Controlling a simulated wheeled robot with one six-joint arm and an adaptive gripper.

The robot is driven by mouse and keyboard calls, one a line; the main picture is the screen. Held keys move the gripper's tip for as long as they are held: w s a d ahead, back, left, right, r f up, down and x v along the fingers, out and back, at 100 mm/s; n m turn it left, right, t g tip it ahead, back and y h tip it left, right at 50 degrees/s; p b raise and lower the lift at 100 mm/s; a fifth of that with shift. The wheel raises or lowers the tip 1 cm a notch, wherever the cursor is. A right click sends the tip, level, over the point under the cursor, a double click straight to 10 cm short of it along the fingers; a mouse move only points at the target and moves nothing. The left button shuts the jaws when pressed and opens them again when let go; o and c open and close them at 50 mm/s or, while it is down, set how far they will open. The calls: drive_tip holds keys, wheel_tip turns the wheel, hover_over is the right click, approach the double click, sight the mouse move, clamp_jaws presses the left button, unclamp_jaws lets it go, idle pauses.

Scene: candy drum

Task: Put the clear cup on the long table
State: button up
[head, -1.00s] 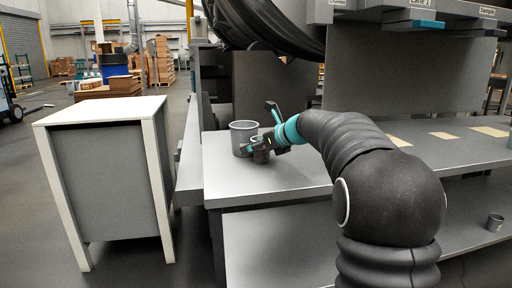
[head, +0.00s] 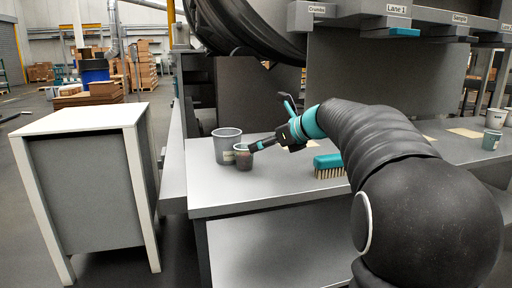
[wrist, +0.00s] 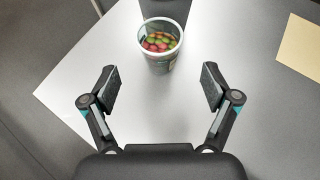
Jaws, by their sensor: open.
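A small see-through cup (head: 243,160) with dark contents stands upright on the grey long table (head: 215,197), close in front of a larger grey cup (head: 225,142). In the wrist view the clear cup (wrist: 159,64) holds red and green candies and stands ahead of my fingers, near the middle. My gripper (wrist: 160,86) is open and empty, its two fingers apart on the near side of the cup. In the head view my gripper (head: 262,144) is just right of the cup, and one finger overlaps its edge, so contact is unclear there.
A teal brush (head: 328,166) lies on the table beside my arm. A white-topped grey cabinet (head: 80,120) stands left, across a gap. More cups (head: 492,140) stand at the far right. A tan patch (wrist: 300,48) lies right in the wrist view.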

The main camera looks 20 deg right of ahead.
drive_tip(key=s+a+n, duration=0.1)
drive_tip(key=s+n, duration=0.1)
drive_tip(key=s+a+f+n+g, duration=0.1)
drive_tip(key=s+a+n, duration=0.1)
drive_tip(key=s, duration=0.1)
drive_tip(key=s+a+f+n+h, duration=0.1)
drive_tip(key=s+a+n, duration=0.1)
drive_tip(key=s, duration=0.1)
drive_tip(key=shift+s+f+g, duration=0.15)
drive_tip(key=shift+f+g, duration=0.05)
drive_tip(key=shift+g, duration=0.2)
drive_tip(key=s+f+n+g+h, duration=0.1)
drive_tip(key=s+f+n+h, duration=0.1)
drive_tip(key=s+f+n, duration=0.3)
drive_tip(key=s+a+f+n+g+h, duration=0.1)
drive_tip(key=s+f+n+h, duration=0.1)
drive_tip(key=s+f+n, duration=0.4)
drive_tip(key=s+a+f+n+h, duration=0.1)
drive_tip(key=s+f+n, duration=0.4)
drive_tip(key=s+n, duration=0.7)
drive_tip(key=s, duration=0.5)
drive_tip(key=shift+s+f+g+h, duration=0.2)
drive_tip(key=shift+f+g+h, duration=0.2)
